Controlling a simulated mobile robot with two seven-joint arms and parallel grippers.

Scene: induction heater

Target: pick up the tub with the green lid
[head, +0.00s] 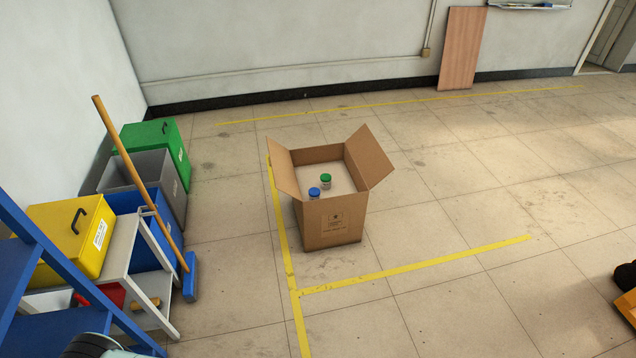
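The tub with the green lid (326,181) stands upright inside an open cardboard box (330,222) on the floor. Only its green lid and a short pale band of its body show clearly. A second tub with a blue lid (314,193) stands in the same box, nearer and to the left, its lower part hidden by the box's front wall. The box's side flaps are spread outward. Neither of my grippers shows in the head view.
Yellow tape (420,264) marks the tiled floor around the box. At left are a broom (148,185), a green-lidded bin (152,134), a yellow box (70,232), a white step stand (122,252) and blue framing (50,250). Floor right of the box is clear.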

